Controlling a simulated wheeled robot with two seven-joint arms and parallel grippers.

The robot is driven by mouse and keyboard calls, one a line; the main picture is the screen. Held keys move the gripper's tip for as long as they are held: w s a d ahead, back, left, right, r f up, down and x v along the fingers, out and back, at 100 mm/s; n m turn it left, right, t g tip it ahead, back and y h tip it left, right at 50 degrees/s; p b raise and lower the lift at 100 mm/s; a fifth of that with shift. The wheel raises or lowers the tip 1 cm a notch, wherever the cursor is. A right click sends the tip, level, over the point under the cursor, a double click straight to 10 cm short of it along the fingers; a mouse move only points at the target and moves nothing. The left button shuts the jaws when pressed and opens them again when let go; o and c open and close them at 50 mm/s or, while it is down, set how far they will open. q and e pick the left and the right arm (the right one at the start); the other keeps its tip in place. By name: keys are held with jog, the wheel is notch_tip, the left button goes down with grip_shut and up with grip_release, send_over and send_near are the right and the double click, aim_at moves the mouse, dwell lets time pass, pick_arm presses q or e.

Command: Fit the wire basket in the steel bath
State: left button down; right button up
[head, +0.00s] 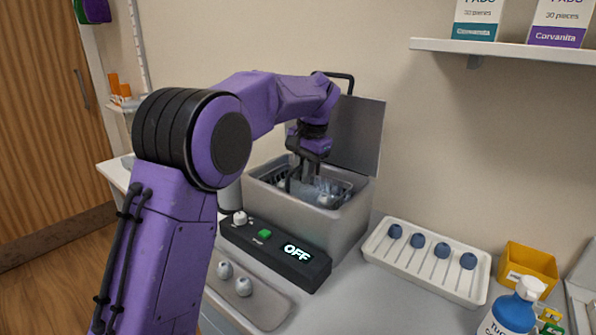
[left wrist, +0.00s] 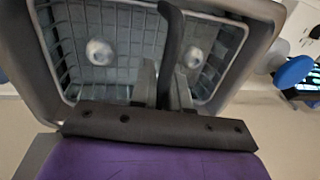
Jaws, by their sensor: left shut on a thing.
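The steel bath (head: 305,217) is an open grey box on the counter, its lid (head: 357,135) raised behind it. The wire basket (head: 338,190) is inside the bath's opening; I cannot tell whether it rests on the bottom. In the left wrist view the basket (left wrist: 125,75) shows as a grid with two round pale things in it, framed by the bath's rim (left wrist: 262,25). My left gripper (head: 307,178) reaches down into the bath. Its fingers (left wrist: 163,90) are shut on the basket's dark handle (left wrist: 171,35). My right gripper is not in view.
A black control box (head: 275,252) reading OFF stands in front of the bath. A tray (head: 270,310) with two pale round pieces lies before it.

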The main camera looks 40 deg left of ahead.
pick_arm(q)
jog(key=shift+w+f, duration=0.2)
jog(key=shift+f, duration=0.3)
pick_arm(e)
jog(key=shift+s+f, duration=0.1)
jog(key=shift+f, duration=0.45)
pick_arm(q)
jog(key=c, duration=1.4)
grip_release()
jog(key=shift+r, duration=0.1)
jog(key=shift+d+r+p, duration=0.1)
jog(key=shift+r+p, duration=0.25)
jog(key=shift+r, duration=0.65)
jog(key=shift+w+d+r+p, duration=0.1)
jog(key=shift+w+r+p, duration=0.2)
jog(key=shift+r, duration=0.15)
jog(key=shift+w+d+r+p, duration=0.1)
jog(key=shift+w+r+p, duration=0.15)
jog(key=shift+r, duration=0.2)
jog(key=o, duration=0.6)
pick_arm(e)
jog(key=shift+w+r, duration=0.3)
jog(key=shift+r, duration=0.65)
